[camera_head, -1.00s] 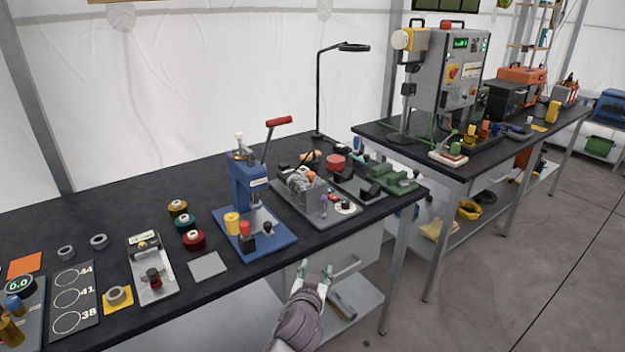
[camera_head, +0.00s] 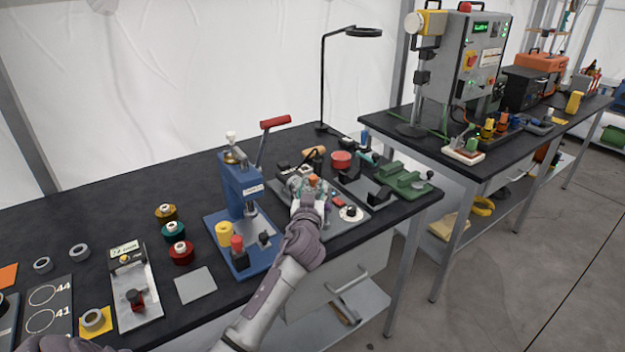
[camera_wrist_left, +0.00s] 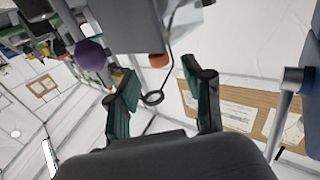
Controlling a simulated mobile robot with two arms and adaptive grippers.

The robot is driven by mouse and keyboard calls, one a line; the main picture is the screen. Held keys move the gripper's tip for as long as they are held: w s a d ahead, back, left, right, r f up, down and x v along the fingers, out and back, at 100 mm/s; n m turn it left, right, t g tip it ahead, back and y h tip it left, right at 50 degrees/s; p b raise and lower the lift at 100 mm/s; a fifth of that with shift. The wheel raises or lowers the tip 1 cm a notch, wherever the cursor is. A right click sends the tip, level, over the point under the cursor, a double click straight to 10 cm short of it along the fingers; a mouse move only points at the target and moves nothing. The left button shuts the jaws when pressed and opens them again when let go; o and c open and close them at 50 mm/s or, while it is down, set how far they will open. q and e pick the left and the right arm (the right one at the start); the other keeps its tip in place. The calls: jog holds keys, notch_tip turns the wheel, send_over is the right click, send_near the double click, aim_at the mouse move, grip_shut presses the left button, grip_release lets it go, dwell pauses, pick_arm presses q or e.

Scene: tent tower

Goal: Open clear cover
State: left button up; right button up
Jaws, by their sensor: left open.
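My left gripper (camera_head: 312,190) is at the grey test unit (camera_head: 345,224) on the near bench, over its left part. In the left wrist view the two dark green fingers (camera_wrist_left: 160,72) are apart with nothing held between them. A grey box-like part (camera_wrist_left: 128,25) lies beyond the fingertips, with a small orange-brown piece (camera_wrist_left: 158,60) near them and a purple knob (camera_wrist_left: 90,53) to the left. I cannot tell whether the fingers touch anything.
A blue press (camera_head: 240,190) with a red-handled lever stands left of my gripper. A green vise-like tool (camera_head: 402,180) lies to the right. A black lamp (camera_head: 323,85) rises behind. The bench surface (camera_head: 120,205) is clear at the back left.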

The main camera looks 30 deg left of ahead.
aim_at(313, 180)
pick_arm(q)
jog(key=shift+x, duration=1.05)
jog(key=shift+w+a+r, duration=0.1)
jog(key=shift+w+a, duration=0.1)
jog(key=shift+w, duration=0.15)
jog(key=shift+w+a, duration=0.1)
jog(key=shift+w, duration=0.1)
jog(key=shift+s, duration=0.1)
jog(key=shift+c, duration=0.8)
jog(key=c, duration=0.8)
grip_shut()
pick_arm(e)
jog(key=shift+w+a+r, duration=0.2)
jog(key=shift+w+a, duration=0.25)
jog(key=shift+w, duration=0.35)
